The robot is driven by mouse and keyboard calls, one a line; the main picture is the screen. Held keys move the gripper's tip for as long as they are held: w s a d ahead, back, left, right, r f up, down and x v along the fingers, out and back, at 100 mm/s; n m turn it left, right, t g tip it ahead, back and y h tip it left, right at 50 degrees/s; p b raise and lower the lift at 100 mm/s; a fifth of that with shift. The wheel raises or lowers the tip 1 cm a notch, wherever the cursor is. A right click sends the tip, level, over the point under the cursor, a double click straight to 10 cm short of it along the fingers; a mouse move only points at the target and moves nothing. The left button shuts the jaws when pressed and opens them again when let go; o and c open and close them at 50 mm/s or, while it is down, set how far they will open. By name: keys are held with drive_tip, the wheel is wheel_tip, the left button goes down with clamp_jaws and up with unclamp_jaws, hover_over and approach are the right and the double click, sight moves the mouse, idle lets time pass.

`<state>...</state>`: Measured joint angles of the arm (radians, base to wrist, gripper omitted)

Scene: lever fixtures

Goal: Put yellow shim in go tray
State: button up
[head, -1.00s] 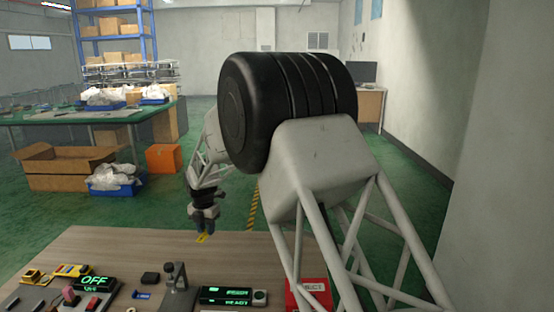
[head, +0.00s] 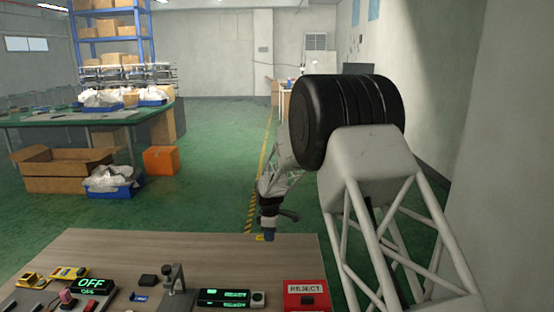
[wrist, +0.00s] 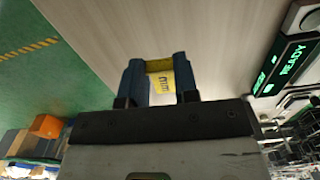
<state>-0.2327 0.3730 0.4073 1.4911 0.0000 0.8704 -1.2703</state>
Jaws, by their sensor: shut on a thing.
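My gripper (head: 267,236) is above the far right part of the wooden table. It is shut on the yellow shim (wrist: 161,83), which shows between the two blue fingertips in the wrist view, with small dark marking on its face. In the head view only a small yellow bit of the shim (head: 260,238) shows at the fingertips. The shim is held apart from the tabletop, as far as I can tell. I cannot make out a tray marked go in either view.
A red box marked REJECT (head: 305,294) stands at the table's front right. A green-lit display (head: 226,297), reading READY in the wrist view (wrist: 290,62), is left of it. A grey clamp-like stand (head: 175,281) and an OFF display (head: 92,285) lie further left. The table's far part is bare.

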drive_tip(key=d+f+m, duration=0.3)
drive_tip(key=d+m, duration=0.4)
drive_tip(key=d, duration=0.3)
drive_tip(key=w+d+f+m, duration=0.1)
drive_tip(key=d+f+m, duration=0.2)
drive_tip(key=d+m, duration=0.3)
drive_tip(key=d, duration=0.5)
drive_tip(key=shift+w+m, duration=0.2)
drive_tip(key=shift+m, duration=0.2)
drive_tip(key=shift+s+a, duration=0.1)
drive_tip(key=shift+a, duration=0.05)
